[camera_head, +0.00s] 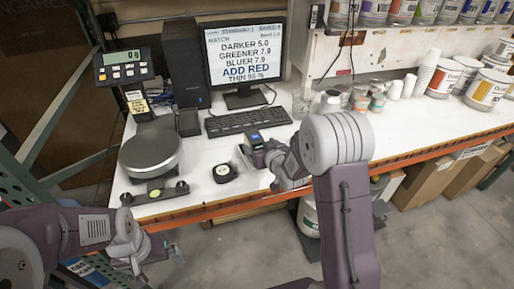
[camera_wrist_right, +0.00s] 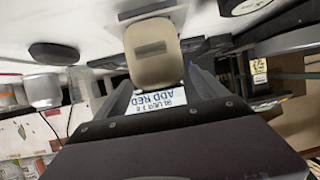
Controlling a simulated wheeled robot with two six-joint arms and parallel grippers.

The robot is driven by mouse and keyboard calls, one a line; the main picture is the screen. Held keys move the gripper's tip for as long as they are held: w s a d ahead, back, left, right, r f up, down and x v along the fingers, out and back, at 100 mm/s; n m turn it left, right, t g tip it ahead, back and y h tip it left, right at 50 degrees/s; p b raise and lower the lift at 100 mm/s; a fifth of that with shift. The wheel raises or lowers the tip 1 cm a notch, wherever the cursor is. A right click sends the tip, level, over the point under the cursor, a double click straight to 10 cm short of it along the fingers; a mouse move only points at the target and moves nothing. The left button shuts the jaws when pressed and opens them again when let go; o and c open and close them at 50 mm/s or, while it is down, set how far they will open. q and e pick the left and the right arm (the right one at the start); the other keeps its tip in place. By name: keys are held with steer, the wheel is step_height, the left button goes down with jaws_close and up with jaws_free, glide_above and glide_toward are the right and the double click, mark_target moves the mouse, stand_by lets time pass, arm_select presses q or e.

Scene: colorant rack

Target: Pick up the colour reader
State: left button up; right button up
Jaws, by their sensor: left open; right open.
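In the right wrist view a beige block, apparently the reader's body (camera_wrist_right: 152,50), lies between the tips of the open dark fingers. Contact cannot be told. My left gripper (camera_head: 168,250) is open and empty, low in front of the bench edge, away from the reader.
The black puck (camera_head: 224,173) lies left of the reader, and a round scale pan (camera_head: 150,153) is further left. A keyboard (camera_head: 248,121) and monitor (camera_head: 243,50) stand behind. Cups and paint tubs (camera_head: 487,88) fill the right side. Bare bench lies around the puck.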

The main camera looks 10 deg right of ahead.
mark_target(256, 143)
steer(key=x, duration=0.3)
steer(key=shift+w+a, duration=0.2)
steer(key=shift+w, duration=0.1)
steer(key=shift+s+d, duration=0.1)
steer(key=c, duration=0.4)
jaws_close()
steer(key=shift+r, duration=0.1)
step_height(256, 143, up, 10)
